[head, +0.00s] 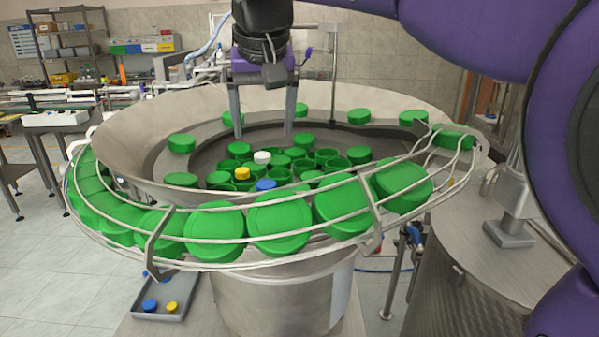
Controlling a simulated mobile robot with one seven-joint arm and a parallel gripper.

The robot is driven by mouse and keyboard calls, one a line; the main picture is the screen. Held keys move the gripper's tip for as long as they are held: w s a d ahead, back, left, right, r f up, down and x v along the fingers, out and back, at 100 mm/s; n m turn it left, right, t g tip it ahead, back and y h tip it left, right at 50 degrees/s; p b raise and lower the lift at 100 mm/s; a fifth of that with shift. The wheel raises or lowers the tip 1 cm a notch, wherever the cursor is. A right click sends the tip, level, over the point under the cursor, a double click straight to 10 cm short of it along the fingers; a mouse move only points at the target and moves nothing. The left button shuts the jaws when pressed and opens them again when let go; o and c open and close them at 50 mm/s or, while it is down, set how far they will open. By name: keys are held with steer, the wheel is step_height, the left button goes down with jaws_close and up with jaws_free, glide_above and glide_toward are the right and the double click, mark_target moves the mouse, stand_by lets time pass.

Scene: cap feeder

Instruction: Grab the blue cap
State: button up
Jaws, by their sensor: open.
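A blue cap (266,185) lies among the green caps (330,178) in the middle of the feeder bowl (130,140), near its front inner side. A yellow cap (242,173) lies to its left and a white cap (262,157) behind it. My gripper (263,134) hangs over the bowl with its two fingers pointing down and spread apart. It is open and empty, above and apparently behind the blue cap. The front rim hides the lower edge of the blue cap.
Wire guide rails (220,238) and large green caps ring the bowl's front. A grey tray (140,288) with another blue cap (150,305) and a yellow cap (171,307) sits below left. A steel cylinder-shaped cabinet (470,225) stands at right.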

glide_toward(266, 184)
steer(key=b+x, duration=0.1)
steer(key=x, duration=0.2)
steer(key=shift+a+r, duration=0.1)
steer(key=shift+x, duration=2.7)
steer(key=shift+s, duration=0.1)
steer(key=shift+c, duration=0.2)
jaws_close()
